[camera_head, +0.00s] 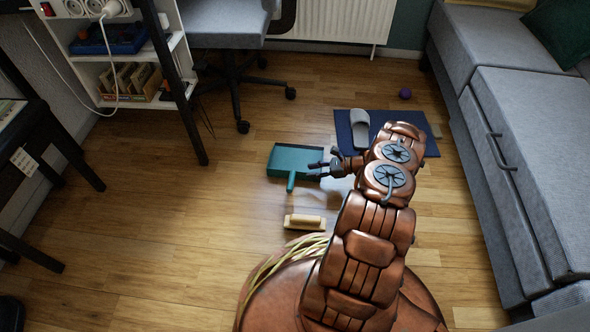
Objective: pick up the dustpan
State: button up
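A teal dustpan (293,161) lies on the wooden floor near the middle of the head view, its short handle (291,181) pointing toward me. My gripper (316,171) is at the end of my copper arm, over or beside the dustpan's right front edge, near the handle. The fingers look spread apart with nothing between them. I cannot tell whether they touch the dustpan. Part of the dustpan's right side is hidden by the gripper.
A wooden brush (305,222) lies in front of the dustpan. A dark blue mat (378,121) with a grey slipper (360,128) lies behind my gripper. A purple ball (405,93) is farther back. A grey sofa (520,170) lines the right.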

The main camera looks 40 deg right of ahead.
jog(key=shift+b+x, duration=1.15)
jog(key=shift+x, duration=1.1)
jog(key=shift+f, duration=0.1)
grip_shut()
